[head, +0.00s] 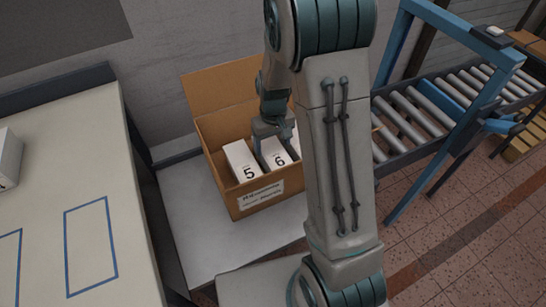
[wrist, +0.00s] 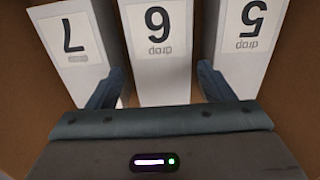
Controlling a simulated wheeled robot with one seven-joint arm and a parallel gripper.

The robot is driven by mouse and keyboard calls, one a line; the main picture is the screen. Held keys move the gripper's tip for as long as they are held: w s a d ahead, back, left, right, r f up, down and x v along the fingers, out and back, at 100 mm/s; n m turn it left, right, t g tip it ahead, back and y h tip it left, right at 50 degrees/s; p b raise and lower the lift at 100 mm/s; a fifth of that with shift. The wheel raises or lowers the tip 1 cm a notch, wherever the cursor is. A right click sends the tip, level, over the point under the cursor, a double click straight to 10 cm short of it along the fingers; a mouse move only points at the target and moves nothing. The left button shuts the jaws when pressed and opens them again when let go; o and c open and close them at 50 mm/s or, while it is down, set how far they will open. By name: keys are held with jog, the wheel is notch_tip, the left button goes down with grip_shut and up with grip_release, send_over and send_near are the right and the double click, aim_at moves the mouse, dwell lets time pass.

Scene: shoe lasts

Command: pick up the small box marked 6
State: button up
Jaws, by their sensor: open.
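The small white box marked 6 (head: 275,153) stands in an open cardboard carton (head: 262,183), to the right of the box marked 5 (head: 241,161). My gripper (wrist: 157,88) is open, with one blue finger on each side of the box marked 6. The fingers lie in the gaps beside it; I cannot tell whether they touch it. In the head view my gripper (head: 272,135) is down inside the carton, and my arm hides the carton's right part.
In the wrist view the box marked 7 (wrist: 72,45) stands on the left and the box marked 5 (wrist: 243,35) on the right, both close to the fingers. The carton walls surround them. A table (head: 75,190) is at left, a roller conveyor (head: 425,120) at right.

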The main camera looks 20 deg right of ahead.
aim_at(273, 150)
jog(key=shift+a+f, duration=0.1)
jog(key=shift+f, duration=3.25)
jog(key=c, duration=0.8)
jog(key=shift+c, duration=0.2)
